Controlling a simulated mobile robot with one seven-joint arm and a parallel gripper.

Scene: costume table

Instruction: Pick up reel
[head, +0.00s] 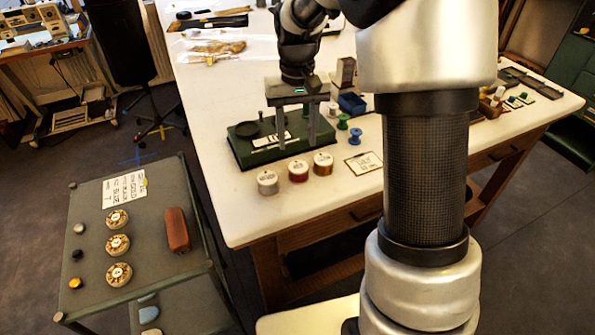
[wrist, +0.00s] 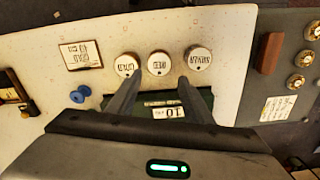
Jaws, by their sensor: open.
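Three white-topped reels stand in a row near the table's front edge in the head view: a silver one (head: 268,182), a red one (head: 298,171) and a gold one (head: 323,163). The wrist view shows their labelled tops upside down: gold (wrist: 126,64), red (wrist: 159,63), silver (wrist: 198,58). A small blue spool (head: 355,136) and a green spool (head: 342,121) stand behind them, to the right. My gripper (head: 296,146) points down with its fingers apart and empty, over the green device (head: 245,151). In the wrist view, my gripper (wrist: 157,84) has its fingertips close to the row.
A label card (head: 364,162) lies right of the gold reel. A blue bin (head: 352,104) stands behind. A grey cart (head: 150,212) at left holds several patterned round pieces (head: 117,244) and a brown case (head: 177,230). The white tabletop's front left (head: 232,205) is clear.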

